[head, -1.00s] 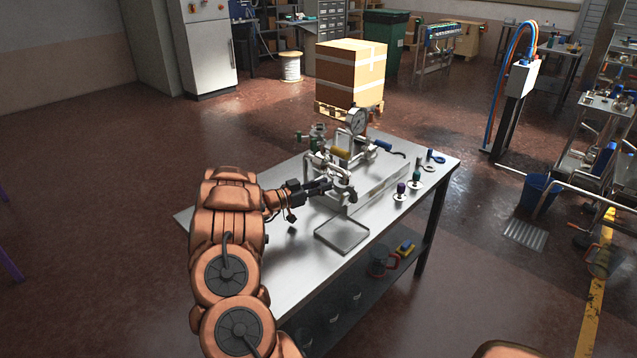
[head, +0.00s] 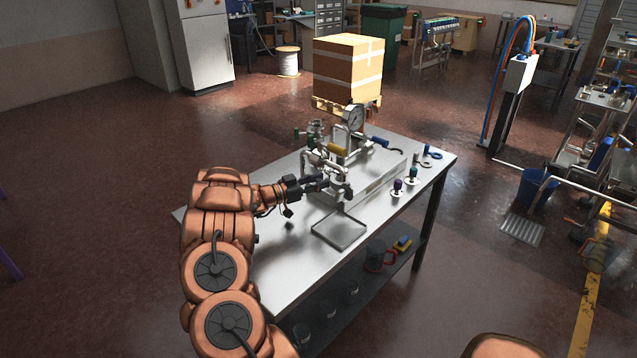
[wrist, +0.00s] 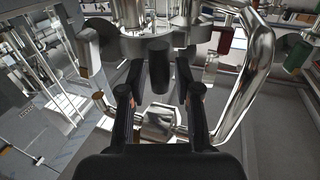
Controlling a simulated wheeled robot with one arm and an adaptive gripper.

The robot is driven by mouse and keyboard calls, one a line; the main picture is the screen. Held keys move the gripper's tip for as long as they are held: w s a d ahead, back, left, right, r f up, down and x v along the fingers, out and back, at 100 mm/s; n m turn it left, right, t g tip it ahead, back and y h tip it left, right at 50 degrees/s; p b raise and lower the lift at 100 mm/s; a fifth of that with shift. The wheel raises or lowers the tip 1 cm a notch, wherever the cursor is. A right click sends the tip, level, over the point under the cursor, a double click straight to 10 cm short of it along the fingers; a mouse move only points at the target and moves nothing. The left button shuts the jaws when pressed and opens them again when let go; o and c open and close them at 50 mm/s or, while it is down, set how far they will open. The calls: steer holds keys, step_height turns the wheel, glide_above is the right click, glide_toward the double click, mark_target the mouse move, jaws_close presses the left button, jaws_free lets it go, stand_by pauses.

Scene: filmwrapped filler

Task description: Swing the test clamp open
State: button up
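My gripper (head: 322,183) reaches in from the left at the rig's near side. In the wrist view my gripper (wrist: 160,68) has its two black fingers apart. A short dark cylindrical grip (wrist: 157,66) shows between them, with gaps at both sides; it looks like a clamp handle, but I cannot be sure. Behind it is a round steel flange (wrist: 150,45). The clamp's own position is hard to tell in the head view.
A curved steel pipe (wrist: 250,75) rises close to the right finger. A shallow tray (head: 340,231) lies at the bench's near edge. Small coloured-handled parts (head: 412,174) and rings stand along the right edge. The bench's left part (head: 262,258) is clear.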

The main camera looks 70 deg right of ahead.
steer(key=shift+o, duration=0.5)
steer(key=shift+w+a, duration=0.1)
steer(key=shift+w, duration=0.05)
steer(key=v, duration=1.1)
steer(key=shift+w+a, duration=0.25)
steer(key=shift+w, duration=0.1)
